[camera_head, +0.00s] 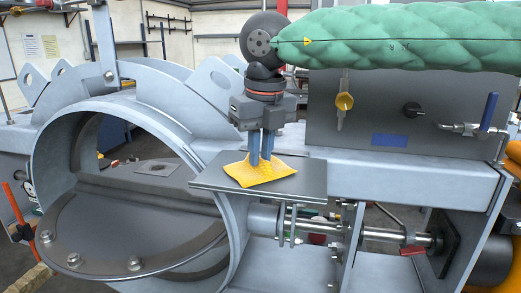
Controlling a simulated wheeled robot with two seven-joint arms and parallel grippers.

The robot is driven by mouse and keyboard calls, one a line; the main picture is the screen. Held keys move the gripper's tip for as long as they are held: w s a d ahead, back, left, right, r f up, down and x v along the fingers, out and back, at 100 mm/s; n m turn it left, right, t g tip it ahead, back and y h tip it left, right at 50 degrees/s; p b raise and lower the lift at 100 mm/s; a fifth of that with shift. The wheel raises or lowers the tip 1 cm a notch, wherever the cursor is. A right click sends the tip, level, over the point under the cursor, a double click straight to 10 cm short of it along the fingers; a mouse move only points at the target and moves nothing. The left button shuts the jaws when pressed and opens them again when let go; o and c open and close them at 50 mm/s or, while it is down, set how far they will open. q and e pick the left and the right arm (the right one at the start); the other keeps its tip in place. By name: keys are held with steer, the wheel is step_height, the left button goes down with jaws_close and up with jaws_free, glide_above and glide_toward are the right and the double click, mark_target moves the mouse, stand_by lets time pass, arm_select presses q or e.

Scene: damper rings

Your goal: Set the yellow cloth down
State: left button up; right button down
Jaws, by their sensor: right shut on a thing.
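The yellow cloth (254,178) lies on, or just over, the flat grey shelf plate (310,181) beside the large round duct opening. My right gripper (260,164) points straight down with its blue fingers shut on the cloth's middle. The cloth looks spread out around the fingertips. I cannot tell whether its whole underside touches the plate. My left gripper is not in view.
The large grey duct ring (52,160) with a tilted disc (120,235) inside is to the left. A shaft (385,236) runs below the plate.

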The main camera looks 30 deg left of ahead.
steer(key=shift+f+b, duration=0.25)
steer(key=shift+b, duration=0.05)
stand_by(0.5)
steer(key=c, duration=1.3)
jaws_free()
steer(key=shift+c, duration=0.2)
steer(key=c, duration=0.4)
steer(key=shift+r, duration=0.2)
steer(key=shift+r, duration=0.6)
steer(key=shift+d, duration=0.1)
